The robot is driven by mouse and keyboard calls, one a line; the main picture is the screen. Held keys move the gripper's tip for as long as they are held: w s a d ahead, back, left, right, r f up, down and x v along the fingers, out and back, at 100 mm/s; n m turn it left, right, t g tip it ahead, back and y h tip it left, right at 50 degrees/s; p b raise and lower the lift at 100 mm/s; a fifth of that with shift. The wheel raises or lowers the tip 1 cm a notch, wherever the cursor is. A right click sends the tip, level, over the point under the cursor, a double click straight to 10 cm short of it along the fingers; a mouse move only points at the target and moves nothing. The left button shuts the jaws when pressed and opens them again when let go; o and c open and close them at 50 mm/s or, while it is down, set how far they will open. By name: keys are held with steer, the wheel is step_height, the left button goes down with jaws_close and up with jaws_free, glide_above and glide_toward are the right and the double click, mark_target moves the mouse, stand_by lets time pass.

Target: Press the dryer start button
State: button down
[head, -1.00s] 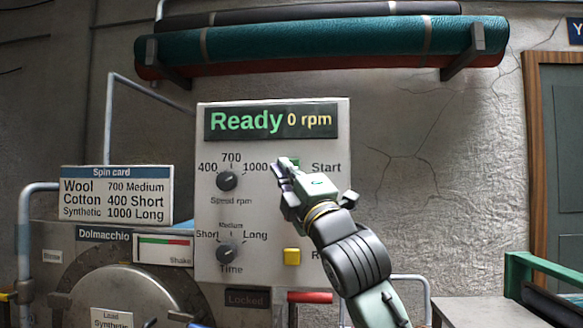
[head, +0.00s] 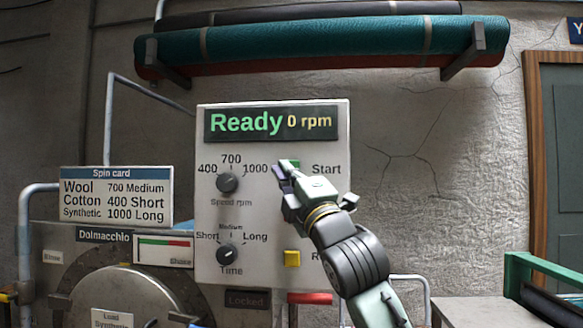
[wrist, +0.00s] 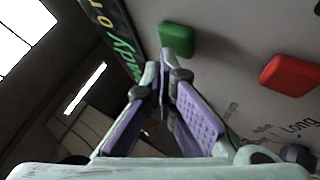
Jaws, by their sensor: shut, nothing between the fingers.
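The start button (head: 293,162) is a green block on the white control panel (head: 213,285), left of the word "Start". In the head view my gripper partly covers it. My gripper (head: 284,171) is shut and empty, with its fingertips just below and left of the button. In the wrist view the green button (wrist: 178,41) lies just beyond the fingertips (wrist: 162,66), slightly to their right. I cannot tell whether they touch. The display (head: 270,122) reads "Ready 0 rpm".
A red button (wrist: 290,75) shows in the wrist view. A yellow button (head: 292,257), the speed knob (head: 227,182) and the time knob (head: 230,254) are on the panel. A spin card (head: 116,195) stands left. Rolled rugs (head: 320,40) hang above.

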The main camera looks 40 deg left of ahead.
steer(key=shift+w+a+p, duration=0.25)
steer(key=shift+w+p, duration=0.05)
steer(key=shift+w, duration=0.1)
stand_by(0.7)
stand_by(0.3)
steer(key=shift+s+d+b, duration=0.3)
steer(key=shift+s+d, duration=0.2)
steer(key=shift+s, duration=0.25)
steer(key=s+d, duration=0.1)
steer(key=s+b, duration=0.1)
steer(key=s, duration=0.1)
steer(key=s+d, duration=0.1)
steer(key=shift+s+d, duration=0.15)
steer(key=shift+d, duration=0.15)
stand_by(0.6)
